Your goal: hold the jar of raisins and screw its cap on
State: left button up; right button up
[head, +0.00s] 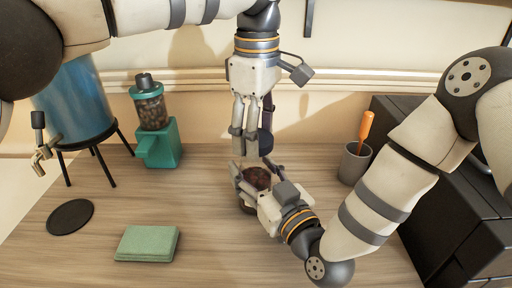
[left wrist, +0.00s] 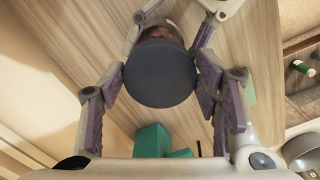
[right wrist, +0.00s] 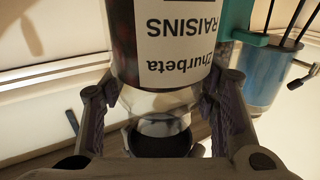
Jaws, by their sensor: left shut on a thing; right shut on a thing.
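The jar of raisins (head: 257,179) stands upright and open, with dark raisins showing inside. My right gripper (head: 255,186) is shut around it from the front right. In the right wrist view the jar's label (right wrist: 176,40) appears upside down, with the clear upper glass between the fingers (right wrist: 160,98). My left gripper (head: 251,140) points down above the jar and is shut on the dark cap (head: 265,143). In the left wrist view the round cap (left wrist: 160,74) sits between the fingers and hides most of the jar (left wrist: 160,32). The cap appears apart from the jar mouth, above it.
A green dispenser (head: 162,146) and a blue tank on a stand (head: 76,104) are at the left.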

aim_at(255, 183)
pick_arm(q)
jog(key=shift+f, duration=0.85)
jog(key=shift+f, duration=0.9)
jog(key=shift+f, duration=0.35)
jog(key=shift+f, duration=0.1)
jog(key=shift+c, duration=0.2)
jog(key=shift+f, duration=0.2)
jog(key=shift+c, duration=1.1)
jog(key=shift+f, duration=0.25)
